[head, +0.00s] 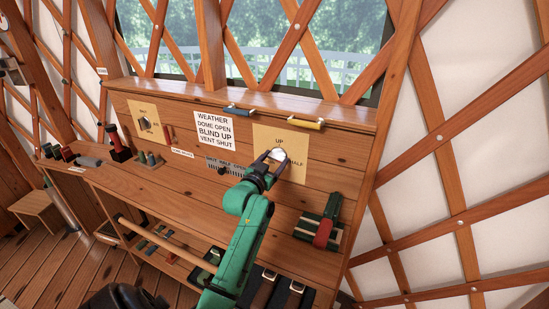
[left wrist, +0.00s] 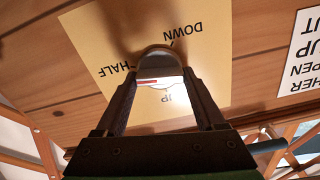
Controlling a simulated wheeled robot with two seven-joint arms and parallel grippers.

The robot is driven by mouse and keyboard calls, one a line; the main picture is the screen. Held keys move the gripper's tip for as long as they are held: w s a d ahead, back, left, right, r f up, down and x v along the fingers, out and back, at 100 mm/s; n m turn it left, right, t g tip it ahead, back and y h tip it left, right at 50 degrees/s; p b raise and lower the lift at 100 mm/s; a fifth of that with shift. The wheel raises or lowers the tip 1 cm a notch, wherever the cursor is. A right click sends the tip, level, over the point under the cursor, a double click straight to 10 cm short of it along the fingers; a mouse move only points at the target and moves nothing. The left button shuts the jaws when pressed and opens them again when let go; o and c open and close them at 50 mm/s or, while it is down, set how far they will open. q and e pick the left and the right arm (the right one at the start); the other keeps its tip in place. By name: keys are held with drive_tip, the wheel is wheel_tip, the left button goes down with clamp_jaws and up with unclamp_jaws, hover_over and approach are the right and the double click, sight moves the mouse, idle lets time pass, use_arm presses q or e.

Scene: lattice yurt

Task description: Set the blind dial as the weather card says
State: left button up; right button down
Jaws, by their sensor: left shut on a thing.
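The white weather card (head: 213,130) on the panel reads "WEATHER DOME OPEN BLIND UP VENT SHUT". To its right is a yellow plate (head: 293,140) marked UP at the top and HALF at the right. The round pale dial (head: 279,154) sits on this plate. My left gripper (head: 272,160) is shut on the dial. In the left wrist view the plate appears upside down, with DOWN, HALF and UP around the dial (left wrist: 158,62). A red mark shows on the knob between my fingers, on its HALF side; its exact pointing is unclear. My right gripper is not seen.
Another dial (head: 145,123) is on a plate at the left. A slider strip (head: 222,168) lies below the card. A green and red lever (head: 325,231) stands to the right of my arm. Blue (head: 240,109) and yellow (head: 306,124) handles are on the top ledge.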

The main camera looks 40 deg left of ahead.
use_arm(q)
drive_tip(key=n+p, duration=0.3)
drive_tip(key=n, duration=0.1)
drive_tip(key=shift+r, duration=0.15)
drive_tip(key=n+p, duration=0.3)
drive_tip(key=n, duration=0.3)
drive_tip(key=shift+a, duration=0.1)
drive_tip(key=n+p, duration=0.1)
drive_tip(key=n, duration=0.4)
drive_tip(key=shift+f+p, duration=0.2)
drive_tip(key=shift+p, duration=0.2)
drive_tip(key=n+p, duration=0.1)
drive_tip(key=n, duration=0.4)
drive_tip(key=shift+s+f, duration=0.1)
drive_tip(key=shift+f, duration=0.05)
drive_tip(key=o, duration=1.3)
drive_tip(key=shift+o, duration=0.2)
drive_tip(key=b+v, duration=0.1)
drive_tip(key=v, duration=1.3)
drive_tip(key=shift+s+b, duration=0.3)
drive_tip(key=shift+b, duration=0.05)
